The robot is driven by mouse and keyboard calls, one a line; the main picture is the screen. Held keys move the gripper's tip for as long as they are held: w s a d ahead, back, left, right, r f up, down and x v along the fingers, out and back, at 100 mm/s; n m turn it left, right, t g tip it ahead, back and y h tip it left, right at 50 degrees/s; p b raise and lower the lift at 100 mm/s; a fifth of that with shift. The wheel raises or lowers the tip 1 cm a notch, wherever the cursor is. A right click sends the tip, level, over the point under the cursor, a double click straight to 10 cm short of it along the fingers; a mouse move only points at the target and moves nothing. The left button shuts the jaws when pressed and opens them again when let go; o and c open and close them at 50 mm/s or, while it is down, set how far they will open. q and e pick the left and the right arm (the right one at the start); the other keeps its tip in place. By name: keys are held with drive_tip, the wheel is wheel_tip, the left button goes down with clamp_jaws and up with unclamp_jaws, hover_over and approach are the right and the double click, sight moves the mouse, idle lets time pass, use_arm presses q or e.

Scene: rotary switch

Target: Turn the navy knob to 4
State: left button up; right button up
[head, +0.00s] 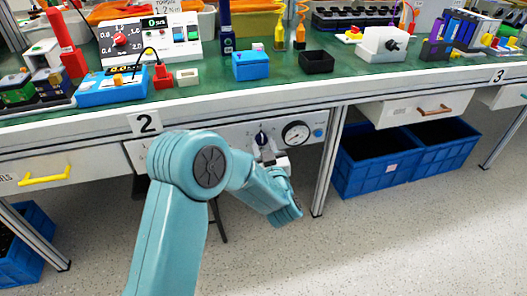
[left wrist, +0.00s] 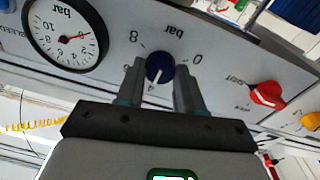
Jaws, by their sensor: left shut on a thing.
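The navy knob (head: 261,138) is on the grey panel under the workbench, left of a round pressure gauge. In the left wrist view, upside down, the navy knob (left wrist: 159,67) sits between the two fingers of my left gripper (left wrist: 160,78), which is shut on it. Its white pointer line slants down and slightly left in that view, toward a partly hidden mark that looks like 4. The marks 0 and 8 show around the knob. In the head view my left gripper (head: 268,152) is at the panel. My right gripper is not in view.
The gauge (left wrist: 66,34) is close beside the knob. A red knob (left wrist: 268,94) is on the other side in the left wrist view. The bench top (head: 330,85) carries several devices above. An open drawer (head: 405,110) and blue crates (head: 375,165) are to the right.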

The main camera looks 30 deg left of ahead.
use_arm(q)
drive_tip(key=shift+n, duration=0.3)
drive_tip(key=o, duration=1)
drive_tip(key=shift+o, duration=0.2)
drive_tip(key=p+v, duration=0.2)
drive_tip(key=v, duration=1.4)
drive_tip(key=shift+s+d, duration=0.1)
drive_tip(key=shift+d, duration=0.05)
